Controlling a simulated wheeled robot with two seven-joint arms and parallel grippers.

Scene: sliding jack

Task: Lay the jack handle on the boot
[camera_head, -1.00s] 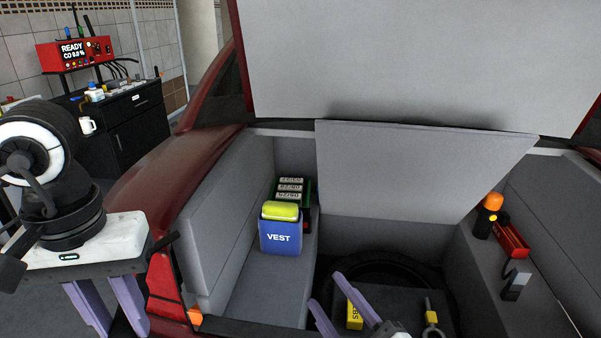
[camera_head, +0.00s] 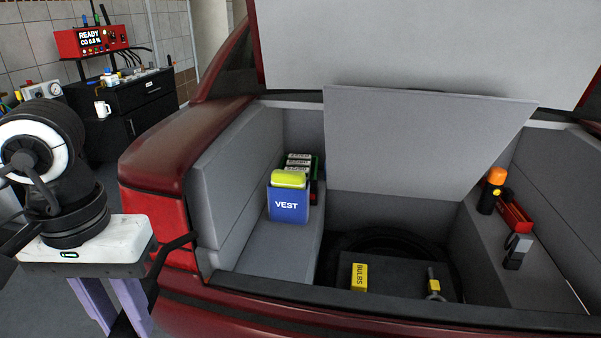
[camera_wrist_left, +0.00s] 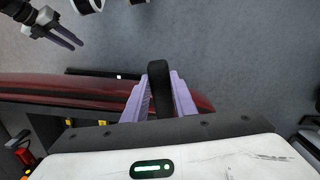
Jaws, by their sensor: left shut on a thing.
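My left gripper (camera_head: 112,305) is at the left, outside the car's rear left corner. It is shut on a black bar, which I take as the jack handle (camera_head: 160,262). In the left wrist view, the handle (camera_wrist_left: 160,85) stands between the purple fingers of the left gripper (camera_wrist_left: 160,100). The open boot (camera_head: 270,255) lies to the right of the handle, with its grey floor panel (camera_head: 420,140) raised. My right gripper (camera_wrist_left: 66,38) shows small at the top left of the wrist view; its opening is unclear.
A blue VEST pouch (camera_head: 288,205) stands on the boot's left ledge. A yellow BULBS box (camera_head: 359,277) lies in the well. An orange-topped torch (camera_head: 492,190) and a red tool (camera_head: 515,215) are on the right ledge. The left ledge's front part is clear.

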